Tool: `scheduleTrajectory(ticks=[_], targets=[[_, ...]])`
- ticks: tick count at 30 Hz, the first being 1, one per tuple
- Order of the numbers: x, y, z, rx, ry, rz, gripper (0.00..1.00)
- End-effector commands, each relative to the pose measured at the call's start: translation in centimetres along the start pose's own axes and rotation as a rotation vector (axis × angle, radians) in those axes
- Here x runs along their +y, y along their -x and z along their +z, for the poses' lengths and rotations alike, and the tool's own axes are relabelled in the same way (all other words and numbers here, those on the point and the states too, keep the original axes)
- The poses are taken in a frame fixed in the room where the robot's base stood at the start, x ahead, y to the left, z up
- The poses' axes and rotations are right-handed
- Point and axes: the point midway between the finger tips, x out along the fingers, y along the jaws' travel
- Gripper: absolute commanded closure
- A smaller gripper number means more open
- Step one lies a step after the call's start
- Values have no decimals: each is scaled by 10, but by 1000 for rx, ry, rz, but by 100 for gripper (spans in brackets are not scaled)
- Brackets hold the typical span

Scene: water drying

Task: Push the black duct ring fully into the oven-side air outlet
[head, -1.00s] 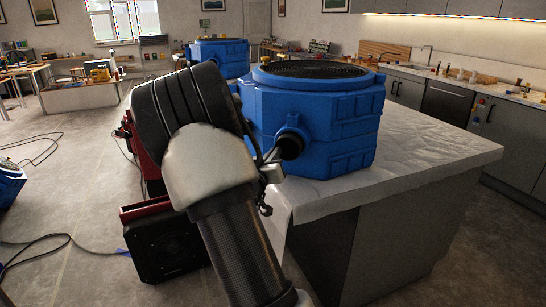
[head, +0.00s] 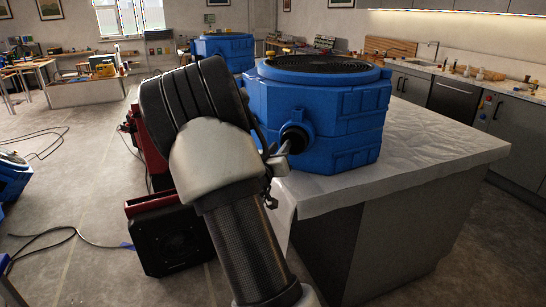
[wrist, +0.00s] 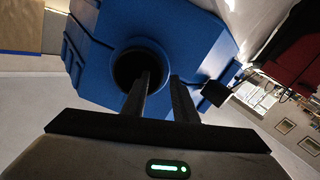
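The blue eight-sided oven (head: 345,115) stands on the covered counter. Its round air outlet sticks out of the side facing me, with the black duct ring (head: 295,136) at its mouth. In the wrist view the ring (wrist: 135,66) shows as a dark round opening against the blue body (wrist: 195,40). My gripper (head: 283,158) is close to the outlet. In the wrist view its two fingers (wrist: 162,78) stand apart with a gap between them. The left finger overlaps the ring's opening and the right finger lies beside it. I cannot tell whether they touch the ring or how deep it sits.
The counter top (head: 425,150) is clear to the right of the oven. Another blue unit (head: 222,48) stands behind it. A red and black box (head: 170,238) is on the floor left of the counter, near my arm. Cables lie on the floor at left.

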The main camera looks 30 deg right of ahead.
Motion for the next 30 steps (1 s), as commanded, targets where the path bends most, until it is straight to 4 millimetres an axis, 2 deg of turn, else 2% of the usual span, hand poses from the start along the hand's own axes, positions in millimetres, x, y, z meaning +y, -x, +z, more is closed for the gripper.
scheduleTrajectory(ticks=[5,18,24,30], targets=[[-1,28,-1,-1,0,-3,74],[-1,134,-1,0,0,-4,74],[0,162,-1,1,0,-2,74],[0,170,0,0,0,0,74]])
